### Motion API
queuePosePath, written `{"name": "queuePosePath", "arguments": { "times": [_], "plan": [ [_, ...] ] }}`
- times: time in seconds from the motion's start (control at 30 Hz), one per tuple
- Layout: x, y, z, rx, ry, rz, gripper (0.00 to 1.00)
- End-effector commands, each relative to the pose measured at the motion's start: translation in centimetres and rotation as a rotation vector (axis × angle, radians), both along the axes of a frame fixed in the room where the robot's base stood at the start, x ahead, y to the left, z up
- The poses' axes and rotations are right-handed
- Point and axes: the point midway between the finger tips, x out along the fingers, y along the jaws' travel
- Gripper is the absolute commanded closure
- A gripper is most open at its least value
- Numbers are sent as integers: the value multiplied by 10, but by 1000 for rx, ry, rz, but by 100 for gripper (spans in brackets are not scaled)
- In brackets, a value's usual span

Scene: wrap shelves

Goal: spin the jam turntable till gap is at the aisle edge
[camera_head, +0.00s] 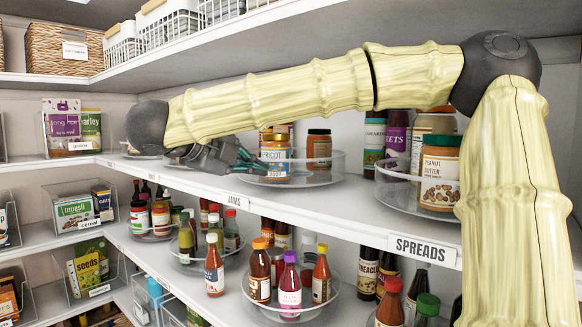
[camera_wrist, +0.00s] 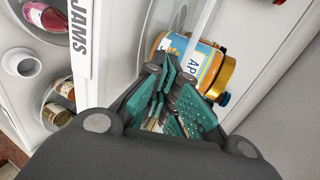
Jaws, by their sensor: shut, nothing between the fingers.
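The jam turntable (camera_head: 325,178) is a clear round tray with a raised rim on the middle shelf, behind the JAMS label (camera_head: 237,201). An apricot jar (camera_head: 275,158) with a blue and orange label stands at its front left. A brown jar (camera_head: 319,151) with a dark lid stands to its right, with more jars partly hidden behind. Bare tray shows at the front right. My gripper (camera_head: 246,158) is shut and empty at the turntable's left side. In the wrist view its teal fingers (camera_wrist: 166,75) are close against the apricot jar (camera_wrist: 188,58); contact is unclear.
The SPREADS turntable (camera_head: 405,200) with a peanut butter jar stands to the right. The upper shelf (camera_head: 330,35) hangs above my arm. Sauce bottles on turntables fill the shelf below. The shelf's front edge (camera_head: 330,222) is clear.

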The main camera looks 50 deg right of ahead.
Motion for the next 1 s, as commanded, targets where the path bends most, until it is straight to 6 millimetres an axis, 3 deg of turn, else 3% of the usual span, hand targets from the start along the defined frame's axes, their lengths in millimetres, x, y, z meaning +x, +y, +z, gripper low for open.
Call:
{"name": "queuePosePath", "arguments": {
  "times": [1.0],
  "plan": [
    [-12, -5, 2, 0, 0, -3, 100]
  ]
}}
